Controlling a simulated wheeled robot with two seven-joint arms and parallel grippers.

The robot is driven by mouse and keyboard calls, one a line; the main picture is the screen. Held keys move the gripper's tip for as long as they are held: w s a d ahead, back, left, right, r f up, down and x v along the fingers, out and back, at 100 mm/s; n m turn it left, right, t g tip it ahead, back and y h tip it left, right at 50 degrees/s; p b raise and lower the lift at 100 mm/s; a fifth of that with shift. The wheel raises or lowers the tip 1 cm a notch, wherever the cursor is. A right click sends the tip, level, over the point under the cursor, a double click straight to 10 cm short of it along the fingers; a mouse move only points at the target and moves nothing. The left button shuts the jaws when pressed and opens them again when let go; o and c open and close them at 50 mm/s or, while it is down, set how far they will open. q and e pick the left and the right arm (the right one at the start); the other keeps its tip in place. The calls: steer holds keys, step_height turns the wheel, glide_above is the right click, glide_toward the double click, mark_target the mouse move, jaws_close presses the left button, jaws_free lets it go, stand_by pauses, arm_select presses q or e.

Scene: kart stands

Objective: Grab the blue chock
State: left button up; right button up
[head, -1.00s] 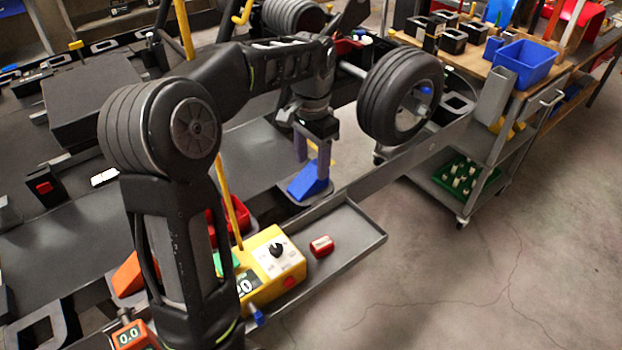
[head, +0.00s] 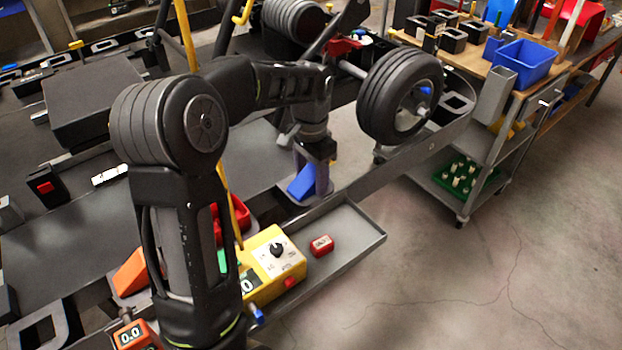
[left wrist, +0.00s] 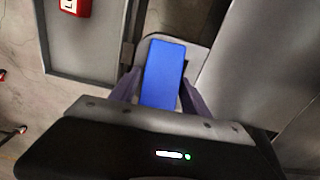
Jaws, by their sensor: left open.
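The blue chock (head: 302,183) is a wedge on a grey holder on the kart stand, behind the grey tray. In the left wrist view the blue chock (left wrist: 163,75) stands between the two fingers. My left gripper (head: 312,180) points down over it with its fingers on either side of it. The left wrist view shows the open fingers (left wrist: 160,92) flanking the chock; whether they touch it I cannot tell. The gripper hides part of the chock in the head view. My right gripper is not in view.
A grey tray (head: 350,225) holds a red block (head: 321,246) and a yellow box with a dial (head: 268,262). A black wheel (head: 385,98) sits close to the right of my left wrist. A cart with a blue bin (head: 523,64) stands at right. The floor at right is clear.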

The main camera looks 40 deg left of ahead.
mark_target(311, 172)
arm_select(q)
steer(key=shift+c, duration=0.5)
jaws_close()
step_height(311, 172, up, 10)
steer(key=shift+r, duration=0.1)
stand_by(0.6)
stand_by(0.5)
